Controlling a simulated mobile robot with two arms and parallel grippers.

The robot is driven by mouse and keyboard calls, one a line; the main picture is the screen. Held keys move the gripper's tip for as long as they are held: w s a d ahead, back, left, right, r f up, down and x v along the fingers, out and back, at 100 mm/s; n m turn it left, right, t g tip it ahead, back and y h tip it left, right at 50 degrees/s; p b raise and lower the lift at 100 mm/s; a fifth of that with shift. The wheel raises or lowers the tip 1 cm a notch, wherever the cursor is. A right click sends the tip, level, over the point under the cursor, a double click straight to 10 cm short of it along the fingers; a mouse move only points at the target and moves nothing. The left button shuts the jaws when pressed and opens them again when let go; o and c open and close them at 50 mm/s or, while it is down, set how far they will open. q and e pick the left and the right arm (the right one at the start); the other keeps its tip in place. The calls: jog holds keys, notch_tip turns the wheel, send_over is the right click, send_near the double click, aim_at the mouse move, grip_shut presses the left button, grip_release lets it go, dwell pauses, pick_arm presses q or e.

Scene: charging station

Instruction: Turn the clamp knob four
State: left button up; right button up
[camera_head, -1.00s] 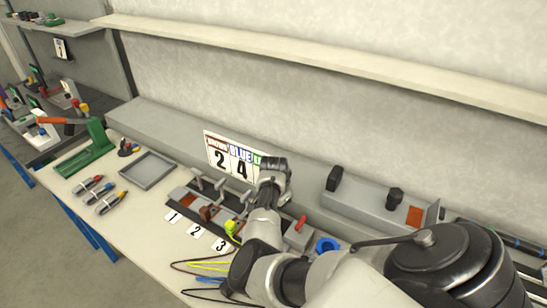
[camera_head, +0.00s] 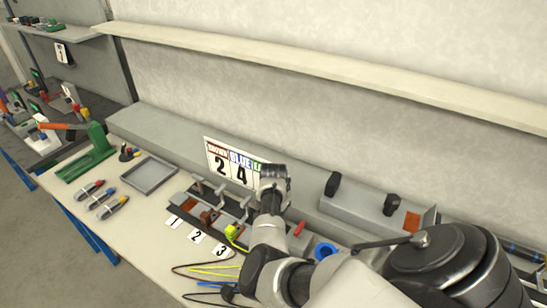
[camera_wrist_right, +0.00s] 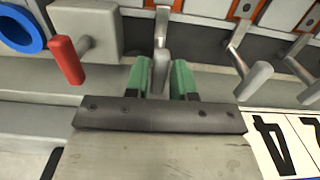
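A row of clamps with grey lever-like knobs (camera_head: 220,188) stands on the bench, with labels 1 (camera_head: 175,221), 2 (camera_head: 197,237) and 3 (camera_head: 221,251) in front. My right gripper (camera_wrist_right: 161,72) is at the clamp beside the red-handled box, which appears to be clamp four. In the wrist view its green fingers lie on either side of that grey knob (camera_wrist_right: 160,62). I cannot tell whether they press on it. In the head view my right arm hides this clamp and its label. My left gripper is not in view.
A sign (camera_head: 232,164) stands behind the clamps. A box with a red handle (camera_wrist_right: 68,60) and a blue ring (camera_wrist_right: 20,28) are beside the gripper. Coloured cables (camera_head: 213,268) lie in front. A grey tray (camera_head: 150,172) and screwdriver-like tools (camera_head: 103,199) are left.

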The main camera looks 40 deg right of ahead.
jog(key=shift+o, duration=1.4)
jog(key=shift+r, duration=0.1)
notch_tip(320, 180, up, 11)
jog(key=b, duration=0.1)
jog(key=shift+b, duration=0.3)
jog(key=shift+f, duration=0.3)
